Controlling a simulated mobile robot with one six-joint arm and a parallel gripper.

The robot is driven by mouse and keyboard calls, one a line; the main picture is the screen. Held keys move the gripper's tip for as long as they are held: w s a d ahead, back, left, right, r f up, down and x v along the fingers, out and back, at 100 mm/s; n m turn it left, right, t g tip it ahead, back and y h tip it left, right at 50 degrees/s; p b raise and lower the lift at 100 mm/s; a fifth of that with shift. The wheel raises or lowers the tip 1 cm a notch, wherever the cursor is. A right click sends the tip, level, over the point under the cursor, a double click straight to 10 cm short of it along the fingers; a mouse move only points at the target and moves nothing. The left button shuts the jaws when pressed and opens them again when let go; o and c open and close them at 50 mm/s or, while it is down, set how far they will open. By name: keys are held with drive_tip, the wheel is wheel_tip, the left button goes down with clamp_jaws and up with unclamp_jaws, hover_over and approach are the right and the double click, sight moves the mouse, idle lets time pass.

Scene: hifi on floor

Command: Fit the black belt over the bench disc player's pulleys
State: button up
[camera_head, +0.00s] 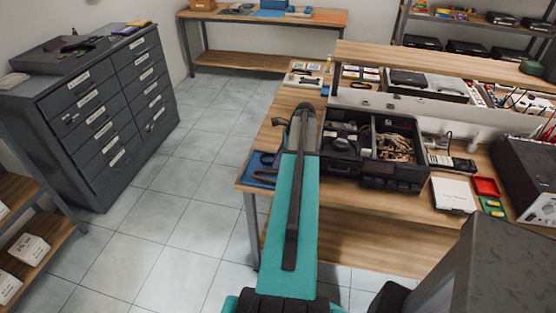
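My teal arm reaches forward over the left end of the wooden workbench. The arm hides whatever lies beneath it, and my gripper's fingers do not show. A blue mat or tray (259,181) lies at the bench's near left corner. A dark, curved shape (264,158) lies on it; I cannot tell whether it is the black belt. I cannot make out the bench disc player or its pulleys for certain. A small pale device (304,80) sits at the far left of the bench, too small to identify.
An open black case (340,163) with cables inside stands right of my arm. A white box (453,195), a red tray (486,187) and a dark instrument (525,165) are farther right. A raised shelf (430,66) runs along the bench's back. Grey drawers (100,120) stand left, with clear floor between.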

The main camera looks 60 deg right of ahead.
drive_tip(key=shift+f+b, duration=0.1)
drive_tip(key=shift+b, duration=0.25)
drive_tip(key=shift+b+v, duration=0.4)
drive_tip(key=shift+v, duration=0.65)
drive_tip(key=b+v, duration=0.1)
drive_tip(key=v, duration=0.2)
drive_tip(key=shift+d+b, duration=0.3)
drive_tip(key=shift+b, duration=0.05)
drive_tip(key=b+v, duration=0.1)
drive_tip(key=v, duration=0.7)
drive_tip(key=shift+r, duration=0.4)
